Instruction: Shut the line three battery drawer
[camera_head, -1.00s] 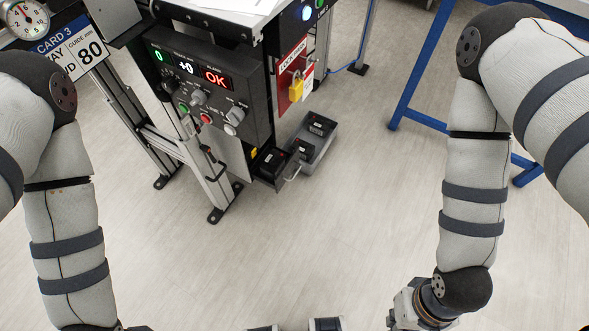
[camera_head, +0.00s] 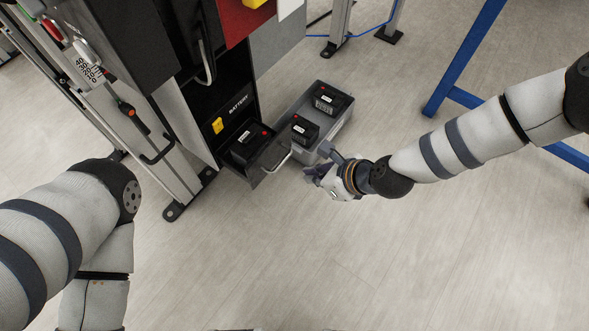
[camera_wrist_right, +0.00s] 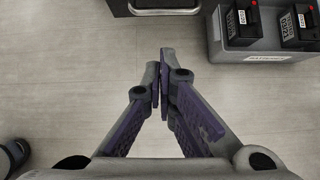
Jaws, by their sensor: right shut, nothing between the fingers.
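The battery drawer (camera_head: 262,165) juts out open from the bottom of the dark cabinet, with a black battery (camera_head: 248,148) inside. Its metal handle (camera_head: 277,160) is on the front face; the handle also shows at the top of the right wrist view (camera_wrist_right: 165,10). My right gripper (camera_head: 309,173) is shut and empty, just right of the drawer front and apart from the handle. In the right wrist view its purple-padded fingers (camera_wrist_right: 164,75) meet below the handle over bare floor. Only my left arm shows at the left; its gripper is outside the view.
A grey bin (camera_head: 340,125) with batteries stands on the floor right beside the drawer, close to my right gripper. A cabinet leg foot (camera_head: 180,208) is at the left. A blue frame (camera_head: 465,65) stands at the right. The floor in front is clear.

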